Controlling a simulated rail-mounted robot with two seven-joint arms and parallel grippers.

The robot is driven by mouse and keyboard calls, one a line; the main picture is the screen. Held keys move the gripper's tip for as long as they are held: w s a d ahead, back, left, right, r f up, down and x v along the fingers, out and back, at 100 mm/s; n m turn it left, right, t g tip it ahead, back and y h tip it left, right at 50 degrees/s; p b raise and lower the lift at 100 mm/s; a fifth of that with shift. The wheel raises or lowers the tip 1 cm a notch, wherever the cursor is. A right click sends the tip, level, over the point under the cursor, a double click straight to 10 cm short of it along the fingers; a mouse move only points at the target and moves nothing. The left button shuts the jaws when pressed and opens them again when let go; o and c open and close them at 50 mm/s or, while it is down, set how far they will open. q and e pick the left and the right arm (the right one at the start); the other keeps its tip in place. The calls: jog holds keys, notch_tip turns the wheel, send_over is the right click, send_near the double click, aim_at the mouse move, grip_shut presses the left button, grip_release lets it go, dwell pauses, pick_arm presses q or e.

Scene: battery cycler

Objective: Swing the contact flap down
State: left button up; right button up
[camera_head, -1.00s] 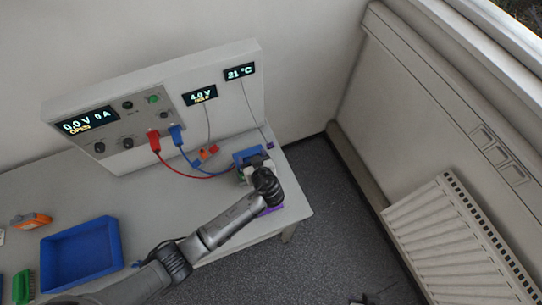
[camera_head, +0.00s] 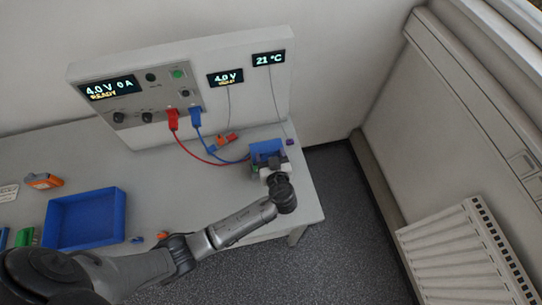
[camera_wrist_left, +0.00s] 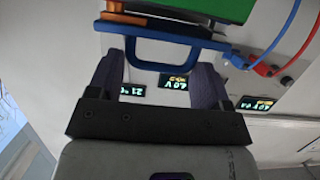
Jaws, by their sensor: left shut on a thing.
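The blue contact flap (camera_head: 267,147) is on the holder at the right end of the bench, beside the cycler. In the left wrist view its blue handle bar (camera_wrist_left: 160,49) spans between the purple fingers. My left gripper (camera_head: 268,171) is shut on that handle, one finger at each end; it also shows in the left wrist view (camera_wrist_left: 158,78). The gripper hides the near side of the holder, so any cell under the flap cannot be made out. My right gripper is not in view.
The cycler (camera_head: 195,85) stands behind, its displays reading 4.0 V, READY and 21 °C. Red (camera_head: 195,153) and blue (camera_head: 217,153) leads run from it to the holder. A blue tray (camera_head: 86,218) lies at left. The bench's right edge is close to the gripper.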

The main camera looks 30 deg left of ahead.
pick_arm(q)
jog(key=shift+f, duration=0.35)
jog(key=o, duration=0.9)
jog(key=shift+o, duration=0.5)
jog(key=shift+d+r, duration=0.1)
jog(key=shift+r, duration=0.05)
jog(key=b+v, duration=0.2)
jog(key=v, duration=1.2)
